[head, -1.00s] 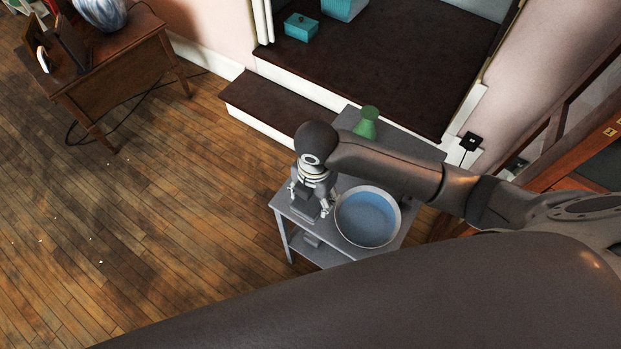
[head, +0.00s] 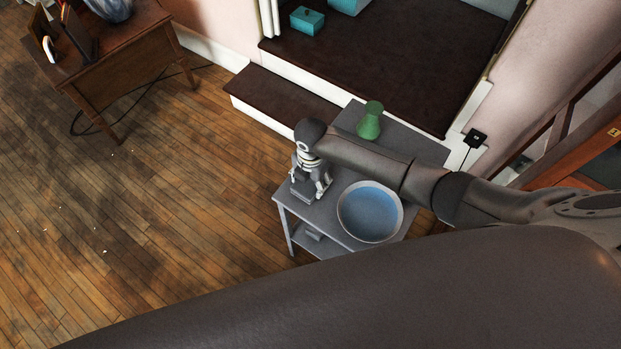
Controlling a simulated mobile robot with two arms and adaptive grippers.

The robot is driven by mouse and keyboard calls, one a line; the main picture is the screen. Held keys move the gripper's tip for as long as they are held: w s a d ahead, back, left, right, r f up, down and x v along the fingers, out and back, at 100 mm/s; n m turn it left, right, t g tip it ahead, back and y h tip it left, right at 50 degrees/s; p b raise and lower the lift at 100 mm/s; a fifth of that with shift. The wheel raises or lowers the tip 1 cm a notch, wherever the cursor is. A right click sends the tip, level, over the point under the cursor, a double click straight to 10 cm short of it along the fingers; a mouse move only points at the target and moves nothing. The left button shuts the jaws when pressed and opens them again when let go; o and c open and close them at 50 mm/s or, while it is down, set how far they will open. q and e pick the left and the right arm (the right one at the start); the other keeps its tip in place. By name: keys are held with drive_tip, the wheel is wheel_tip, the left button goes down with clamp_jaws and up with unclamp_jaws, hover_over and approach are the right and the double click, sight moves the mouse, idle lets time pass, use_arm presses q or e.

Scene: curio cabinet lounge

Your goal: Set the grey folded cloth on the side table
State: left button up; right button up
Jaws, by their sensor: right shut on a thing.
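The grey side table (head: 336,229) stands below my right arm, right of the middle of the head view. My right gripper (head: 309,192) points down over its left part and is shut on the grey folded cloth (head: 303,191). The cloth is small and dark grey, partly covered by the fingers. It is at or just above the tabletop; I cannot tell if it touches. My left gripper is not in view.
A round basin with a blue inside (head: 370,212) stands on the table, close right of my gripper. A green vase (head: 370,122) stands at its back. A small grey thing (head: 313,236) lies on the lower shelf. A wooden desk (head: 125,75) is upper left.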

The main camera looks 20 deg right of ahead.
sight(311, 181)
drive_tip(key=o, duration=1.3)
drive_tip(key=shift+o, duration=0.2)
wheel_tip(311, 181, up, 12)
drive_tip(key=shift+s, duration=0.15)
